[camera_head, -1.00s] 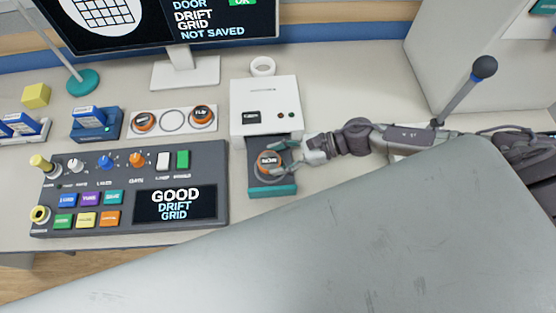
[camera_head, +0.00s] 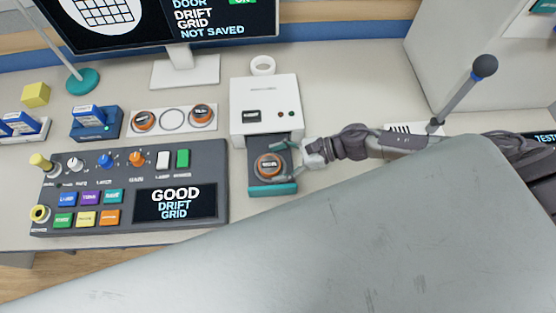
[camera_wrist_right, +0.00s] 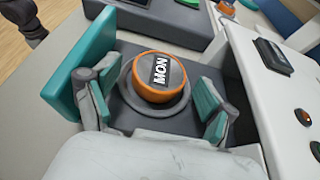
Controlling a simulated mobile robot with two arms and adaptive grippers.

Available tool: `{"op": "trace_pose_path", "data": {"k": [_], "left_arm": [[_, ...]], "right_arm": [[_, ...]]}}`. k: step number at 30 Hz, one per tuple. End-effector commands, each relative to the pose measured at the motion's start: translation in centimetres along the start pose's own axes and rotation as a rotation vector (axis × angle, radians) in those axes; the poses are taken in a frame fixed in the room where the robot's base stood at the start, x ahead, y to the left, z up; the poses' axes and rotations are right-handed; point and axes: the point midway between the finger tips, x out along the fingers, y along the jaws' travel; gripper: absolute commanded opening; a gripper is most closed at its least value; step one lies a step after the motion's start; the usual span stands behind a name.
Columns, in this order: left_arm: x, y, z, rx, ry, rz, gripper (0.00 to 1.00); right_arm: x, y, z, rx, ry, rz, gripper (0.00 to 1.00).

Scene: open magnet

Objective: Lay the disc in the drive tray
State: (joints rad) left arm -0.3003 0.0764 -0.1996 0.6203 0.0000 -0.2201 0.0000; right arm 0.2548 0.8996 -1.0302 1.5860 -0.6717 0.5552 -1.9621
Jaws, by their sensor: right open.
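The disc (camera_head: 269,164), with an orange-rimmed hub and a dark label reading MON, lies flat in the dark drive tray (camera_head: 260,187) that sticks out of the white drive. In the right wrist view the disc (camera_wrist_right: 158,78) sits inside a round grey ring in the tray (camera_wrist_right: 125,55). My right gripper (camera_head: 288,165) is open at the right side of the disc. In the right wrist view the right gripper (camera_wrist_right: 155,104) has one finger on each side of the hub, with gaps between. My left gripper is not in view.
The white drive (camera_head: 265,103) stands behind the tray. A control panel (camera_head: 130,188) is close on the left. A white holder (camera_head: 172,121) carries two more orange discs and an empty ring between them. A monitor (camera_head: 165,20) stands behind. A grey panel fills the lower right.

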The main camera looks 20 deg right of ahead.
Motion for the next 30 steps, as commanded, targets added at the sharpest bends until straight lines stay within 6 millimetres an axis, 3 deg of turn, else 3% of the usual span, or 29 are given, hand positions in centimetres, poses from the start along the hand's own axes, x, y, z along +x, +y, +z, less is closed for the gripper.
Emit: {"op": "trace_pose_path", "data": {"k": [5,7,21,30], "left_arm": [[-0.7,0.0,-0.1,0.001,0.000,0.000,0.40],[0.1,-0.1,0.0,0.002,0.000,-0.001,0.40],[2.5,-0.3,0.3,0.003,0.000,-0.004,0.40],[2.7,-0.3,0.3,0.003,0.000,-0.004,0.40]], "right_arm": [[-0.3,0.0,0.5,0.000,0.001,-0.001,0.84],[-1.2,0.0,0.0,0.001,0.004,-0.002,0.84],[-10.5,0.0,0.0,0.002,0.004,0.000,0.84],[-12.2,0.0,0.3,-0.001,0.000,0.000,0.84]]}}
